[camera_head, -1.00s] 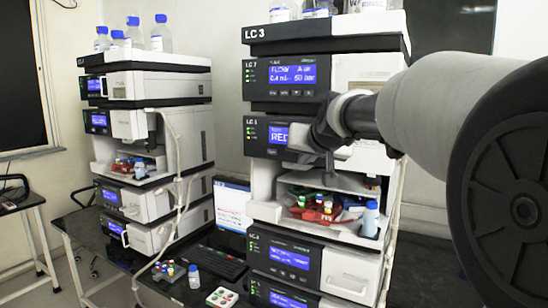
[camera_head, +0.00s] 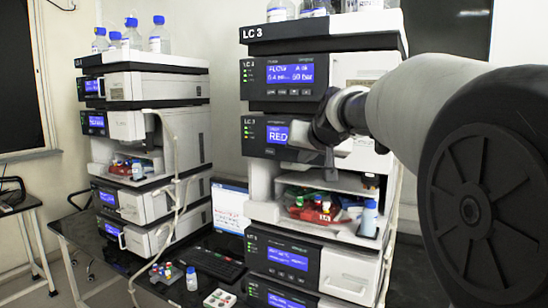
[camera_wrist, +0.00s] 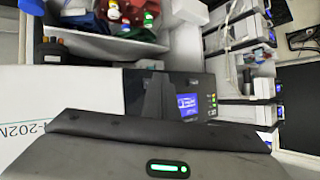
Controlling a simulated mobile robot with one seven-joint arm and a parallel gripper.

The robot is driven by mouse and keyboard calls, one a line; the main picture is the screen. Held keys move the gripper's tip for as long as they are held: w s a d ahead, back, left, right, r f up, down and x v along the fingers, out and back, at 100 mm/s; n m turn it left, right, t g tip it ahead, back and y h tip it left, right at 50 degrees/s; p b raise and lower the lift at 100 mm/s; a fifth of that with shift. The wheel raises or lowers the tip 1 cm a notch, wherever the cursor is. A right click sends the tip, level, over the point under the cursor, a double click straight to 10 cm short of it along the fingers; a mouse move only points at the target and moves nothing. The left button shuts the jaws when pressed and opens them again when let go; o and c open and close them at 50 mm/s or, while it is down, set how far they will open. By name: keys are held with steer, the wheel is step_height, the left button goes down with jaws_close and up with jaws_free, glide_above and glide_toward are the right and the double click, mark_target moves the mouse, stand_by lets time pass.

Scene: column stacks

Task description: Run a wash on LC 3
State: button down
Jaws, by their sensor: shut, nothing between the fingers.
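The LC 3 stack (camera_head: 325,42) stands right of centre in the head view, with a white "LC 3" label on its black top. Its upper module has a lit blue flow display (camera_head: 290,74) with a row of small buttons below. The module under it has a lit display reading "RED" (camera_head: 278,135). My gripper (camera_head: 328,163) is shut and empty in front of this second module, just right of that display, and covers part of its front. I cannot tell if it touches the panel. In the wrist view a lit blue display (camera_wrist: 188,105) shows beyond the gripper.
An open bay with a vial tray (camera_head: 315,212) and a blue-capped bottle (camera_head: 368,218) lies below my gripper. Capped bottles (camera_head: 277,12) stand on top. Another stack (camera_head: 150,130) is at left. Small vials, a white dish (camera_head: 220,298) and a keyboard (camera_head: 218,263) lie on the bench.

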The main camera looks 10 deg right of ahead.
steer(key=shift+w+d, duration=0.15)
steer(key=shift+w, duration=0.05)
stand_by(0.6)
steer(key=shift+s+a+p, duration=0.3)
steer(key=shift+s+a, duration=0.2)
steer(key=shift+s, duration=0.15)
steer(key=s+a+p, duration=0.1)
steer(key=s, duration=0.1)
steer(key=s+a+p, duration=0.1)
steer(key=s+a, duration=0.1)
steer(key=shift+p, duration=0.4)
stand_by(0.3)
